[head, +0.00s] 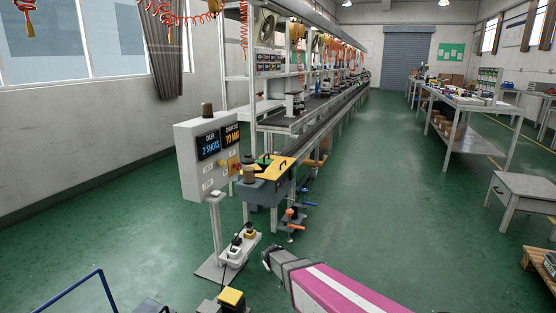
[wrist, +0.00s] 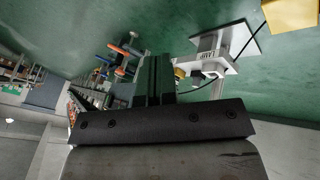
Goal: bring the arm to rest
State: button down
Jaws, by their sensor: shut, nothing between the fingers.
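My gripper (wrist: 155,72) shows in the wrist view as two dark fingers side by side, closed together with nothing held between them. The fingers stand out over the green floor, beside a white pedestal part (wrist: 207,62) with a label on it. In the head view my arm, with a pink and white cover, comes in from the bottom right. Its dark grey end lies over open floor, to the right of the small white stand.
A grey control box (head: 197,165) with lit displays stands on a post at left. Beside it is a dark bin with a yellow top (head: 268,168) at the conveyor line's end. A small white stand (head: 237,254) is near my arm. The aisle floor (head: 365,190) is clear.

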jog(key=s+d+r+m+g+y, duration=0.1)
jog(key=s+d+r+m+g, duration=0.5)
jog(key=s+d+r, duration=1.1)
jog(key=s+d, duration=0.3)
jog(key=s, duration=0.1)
jog(key=shift+r, duration=0.15)
dwell(0.8)
